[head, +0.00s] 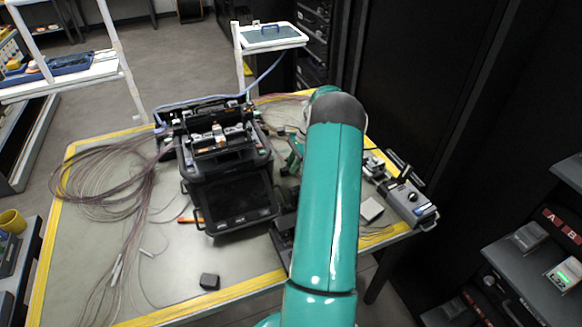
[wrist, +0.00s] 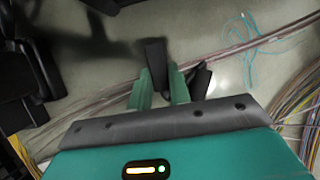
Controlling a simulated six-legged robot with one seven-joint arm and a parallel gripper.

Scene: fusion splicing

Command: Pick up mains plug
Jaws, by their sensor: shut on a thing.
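The mains plug (wrist: 156,54) is a dark, blocky piece in the wrist view, between and just beyond my green fingertips. My gripper (wrist: 160,74) is shut on it, over the grey table top with the cables. A second dark piece (wrist: 201,80) shows right beside the right finger; I cannot tell whether it belongs to the plug. In the head view my teal arm hides most of the gripper and the plug; only a bit of green shows left of the arm, beside the splicer.
A black fusion splicer (head: 228,190) stands on the yellow-edged table (head: 150,255). Looped fibre cables (head: 105,185) lie at its left. A small black block (head: 209,281) sits near the front edge. A grey device (head: 409,203) stands at the right edge. The table's front left has bare room.

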